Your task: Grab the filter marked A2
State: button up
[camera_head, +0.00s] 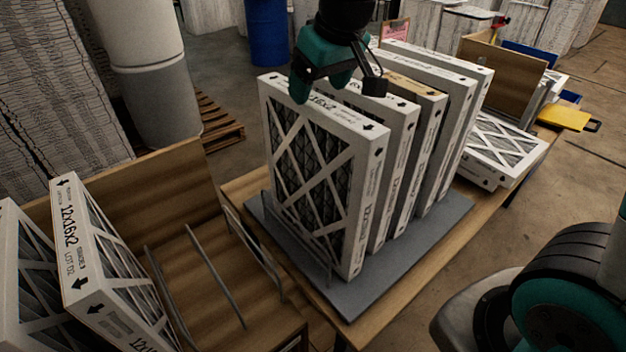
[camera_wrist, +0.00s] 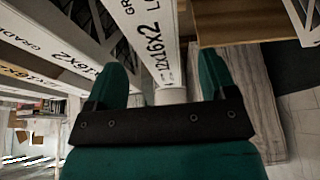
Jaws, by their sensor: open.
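Several white-framed filters stand upright in a row on a grey rack base (camera_head: 352,312). The front filter (camera_head: 368,192) shows its dark mesh with a white cross brace. My gripper (camera_head: 318,82) is above the top edge of this front filter, fingers pointing down. In the wrist view, my gripper (camera_wrist: 162,72) is open, with a filter top edge printed "12x16x2" (camera_wrist: 143,38) running between the two green fingers. Whether the fingers reach down past that edge is unclear. No "A2" mark is legible in either view.
More filters (camera_head: 85,255) lean in a wooden rack with wire dividers (camera_head: 215,275) at lower left. Other filters lie flat (camera_head: 505,140) at right. A blue barrel (camera_head: 268,32), a pallet (camera_head: 218,122) and a yellow item (camera_head: 565,118) lie beyond.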

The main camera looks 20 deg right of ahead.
aim_at(315, 100)
jog(key=p+x, duration=0.1)
jog(key=x, duration=0.3)
jog(key=shift+f+p, duration=0.3)
jog(key=shift+f, duration=0.1)
jog(key=shift+f, duration=0.25)
jog(key=c, duration=1.4)
